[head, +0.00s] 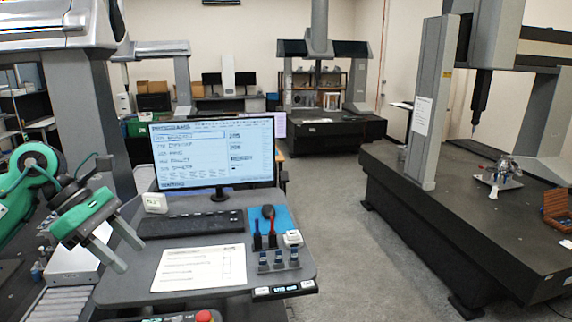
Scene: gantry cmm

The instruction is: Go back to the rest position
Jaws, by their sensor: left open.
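My left gripper (115,247) comes in from the left on a green and grey arm. Its two grey fingers are apart, with nothing seen between them. It hangs above the left edge of a grey workstation desk (130,287), left of a paper sheet (199,269). My right gripper is not in the picture.
The desk holds a monitor (214,154), a black keyboard (191,224), a blue mat (283,217) with hand tools, and small blocks. A roller conveyor (62,303) lies at lower left. A measuring machine's dark table (440,205) stands at right. The floor between (335,200) is clear.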

